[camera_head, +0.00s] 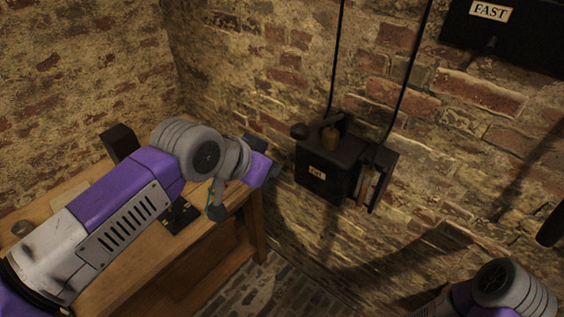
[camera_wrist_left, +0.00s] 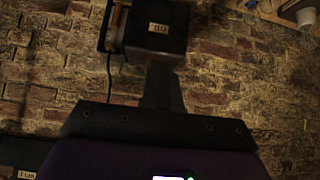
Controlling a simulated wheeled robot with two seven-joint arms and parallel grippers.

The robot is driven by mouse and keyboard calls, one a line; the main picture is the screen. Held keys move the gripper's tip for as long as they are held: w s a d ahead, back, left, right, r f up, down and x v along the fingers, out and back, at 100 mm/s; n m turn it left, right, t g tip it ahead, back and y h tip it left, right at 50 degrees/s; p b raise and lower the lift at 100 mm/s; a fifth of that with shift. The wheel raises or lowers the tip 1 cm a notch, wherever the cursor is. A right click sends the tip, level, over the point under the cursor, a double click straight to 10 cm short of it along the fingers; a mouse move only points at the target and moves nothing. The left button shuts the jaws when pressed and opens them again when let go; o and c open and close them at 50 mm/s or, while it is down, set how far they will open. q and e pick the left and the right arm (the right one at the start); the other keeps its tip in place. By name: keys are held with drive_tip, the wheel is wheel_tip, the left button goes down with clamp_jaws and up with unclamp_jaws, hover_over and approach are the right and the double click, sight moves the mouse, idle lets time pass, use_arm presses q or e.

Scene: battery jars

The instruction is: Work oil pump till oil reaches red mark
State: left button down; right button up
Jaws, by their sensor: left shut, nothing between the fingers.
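A black box (camera_head: 325,175) with a small pale label hangs on the brick wall. A lever with a brown wooden knob (camera_head: 330,138) sits on its top. On its right side is a narrow upright black frame (camera_head: 381,180) with a pale strip inside; no oil level or red mark can be made out. My left gripper (camera_head: 275,172) is left of the box, its fingers shut and empty. In the left wrist view the closed fingers (camera_wrist_left: 160,85) point toward the box (camera_wrist_left: 155,32), which appears upside down. I cannot tell whether they touch it. My right gripper is out of view.
A wooden bench (camera_head: 245,205) stands at left under my left arm, with a dark plate (camera_head: 180,216) on it. Two black cables (camera_head: 335,60) run up the wall. A black panel labelled FAST (camera_head: 515,35) is at upper right. Brick floor shows below.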

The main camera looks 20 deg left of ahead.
use_arm(q)
drive_tip(key=v, duration=0.3)
drive_tip(key=shift+s, duration=0.1)
idle(1.5)
drive_tip(key=w+d+f+n+g, duration=0.1)
drive_tip(key=w+d+f+g, duration=0.15)
drive_tip(key=f, duration=0.85)
drive_tip(key=w+d+f+n+g, duration=0.1)
drive_tip(key=w+f, duration=0.2)
drive_tip(key=f, duration=0.8)
drive_tip(key=w+d+f+n+g, duration=0.1)
drive_tip(key=w+d+f, duration=0.15)
drive_tip(key=f, duration=0.75)
drive_tip(key=s+d+f+n+g, duration=0.1)
drive_tip(key=s+f, duration=0.7)
drive_tip(key=f, duration=0.4)
drive_tip(key=s+d+f+n+g+h, duration=0.1)
drive_tip(key=s+d+f+n+g, duration=0.1)
drive_tip(key=s+f, duration=0.7)
wheel_tip(320, 180, down, 3)
drive_tip(key=shift+r, duration=0.15)
drive_tip(key=shift+g, duration=0.25)
